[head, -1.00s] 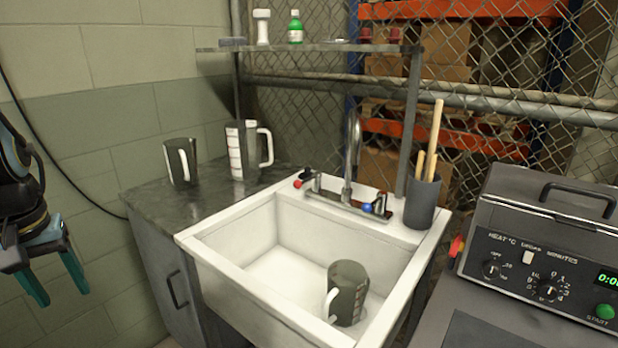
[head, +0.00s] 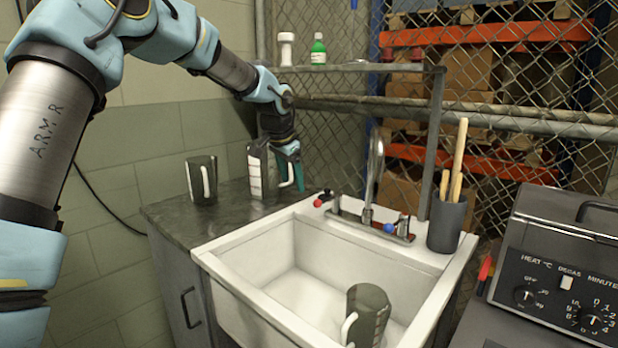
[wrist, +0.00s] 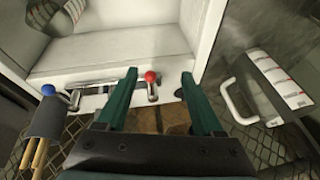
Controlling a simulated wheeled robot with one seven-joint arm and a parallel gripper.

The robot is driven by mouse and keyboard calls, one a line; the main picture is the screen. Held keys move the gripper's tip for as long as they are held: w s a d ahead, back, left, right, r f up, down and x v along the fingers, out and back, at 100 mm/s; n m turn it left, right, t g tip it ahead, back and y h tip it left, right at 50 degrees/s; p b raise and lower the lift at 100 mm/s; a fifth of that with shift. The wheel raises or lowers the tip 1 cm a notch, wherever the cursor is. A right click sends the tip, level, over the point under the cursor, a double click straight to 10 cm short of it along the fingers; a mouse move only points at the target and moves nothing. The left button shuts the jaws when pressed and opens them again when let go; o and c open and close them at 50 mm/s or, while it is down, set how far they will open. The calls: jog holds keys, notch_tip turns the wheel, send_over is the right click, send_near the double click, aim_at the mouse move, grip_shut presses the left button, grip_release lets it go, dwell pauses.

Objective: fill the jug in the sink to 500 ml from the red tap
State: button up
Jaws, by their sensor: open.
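The dark jug (head: 367,318) with a white handle stands upright in the sink (head: 240,283), toward its front right. Its water level cannot be told. Part of it shows at top left in the wrist view (wrist: 42,14). The red tap knob (head: 318,203) is at the left end of the tap fitting, the blue knob (head: 389,228) at the right. The curved spout (head: 377,160) rises between them. My gripper (head: 293,170) is open and empty above the sink's back left corner. In the wrist view, the red knob (wrist: 151,76) appears between my spread fingertips (wrist: 158,77); contact is not visible.
A second dark jug (head: 202,181) and a tall jug with a white scale (head: 257,175) stand on the counter left of the sink, the latter close to my gripper. A shelf (head: 350,68) hangs behind. A pot of wooden sticks (head: 446,224) and a heater unit (head: 560,270) are at right.

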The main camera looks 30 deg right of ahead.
jog(key=m, duration=0.1)
send_near(316, 200)
jog(key=shift+h, duration=0.4)
jog(key=p+x, duration=0.1)
jog(key=x, duration=0.5)
jog(key=p+x, duration=0.1)
jog(key=x, duration=0.2)
jog(key=shift+a+f+p, duration=0.2)
jog(key=shift+f+p, duration=0.1)
jog(key=shift+f, duration=0.1)
grip_shut()
